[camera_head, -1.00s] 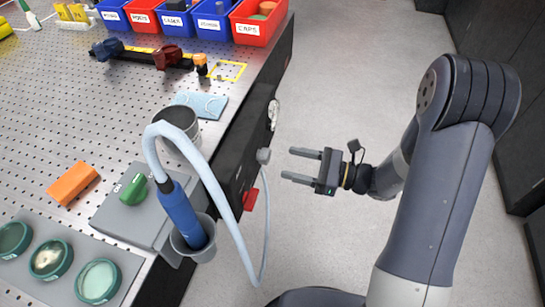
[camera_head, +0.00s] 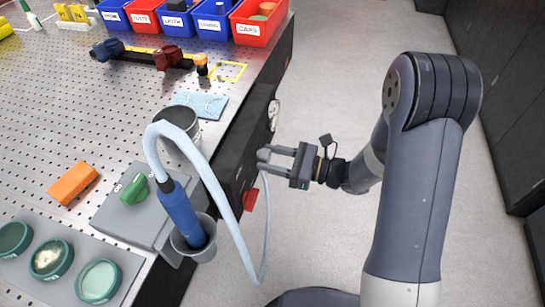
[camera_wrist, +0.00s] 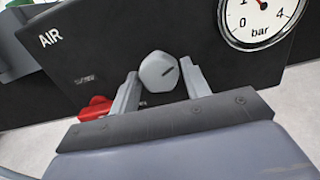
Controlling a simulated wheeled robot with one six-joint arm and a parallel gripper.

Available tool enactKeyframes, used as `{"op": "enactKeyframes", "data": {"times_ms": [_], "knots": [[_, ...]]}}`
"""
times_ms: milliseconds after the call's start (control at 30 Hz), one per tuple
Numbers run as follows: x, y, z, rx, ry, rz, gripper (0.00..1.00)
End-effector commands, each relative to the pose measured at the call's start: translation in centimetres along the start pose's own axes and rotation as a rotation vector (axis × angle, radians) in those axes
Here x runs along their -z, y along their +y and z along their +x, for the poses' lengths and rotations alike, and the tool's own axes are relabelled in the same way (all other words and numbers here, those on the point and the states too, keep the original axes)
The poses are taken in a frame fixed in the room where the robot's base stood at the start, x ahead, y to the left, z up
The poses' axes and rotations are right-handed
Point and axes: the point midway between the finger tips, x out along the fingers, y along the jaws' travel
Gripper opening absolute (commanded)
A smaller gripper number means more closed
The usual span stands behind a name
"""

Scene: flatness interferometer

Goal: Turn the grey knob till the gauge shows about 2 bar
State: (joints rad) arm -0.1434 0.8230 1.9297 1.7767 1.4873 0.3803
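The grey knob (camera_wrist: 159,72) sits on a black panel marked AIR and shows a dark mark on its face. My gripper (camera_wrist: 160,85) is open, with one finger on each side of the knob and a small gap visible. In the head view my gripper (camera_head: 264,158) is at the bench's front side, its fingertips at the knob (camera_head: 262,155). The white gauge (camera_wrist: 261,17), marked in bar, is right of the knob; its top is cut off and I cannot read its needle. The gauge (camera_head: 273,115) is seen edge-on in the head view.
A red part (camera_wrist: 96,108) is left of and below the knob. A pale hose (camera_head: 220,185) loops from a blue handpiece (camera_head: 181,213) in a grey holder near my gripper. The floor (camera_head: 330,70) right of the bench is clear.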

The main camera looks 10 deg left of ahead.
Motion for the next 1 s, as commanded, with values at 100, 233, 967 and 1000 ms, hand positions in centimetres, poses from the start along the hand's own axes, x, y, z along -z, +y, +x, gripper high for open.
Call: {"op": "enactKeyframes", "data": {"times_ms": [100, 233, 967, 1000], "knots": [[0.00, 0.00, -0.01, 0.000, 0.000, 0.000, 0.35], [0.00, 0.01, -0.01, 0.000, 0.000, 0.000, 0.24], [0.01, 0.01, -0.01, 0.000, 0.000, 0.088, 0.47], [0.01, 0.01, -0.01, 0.000, 0.000, 0.088, 0.50]]}}
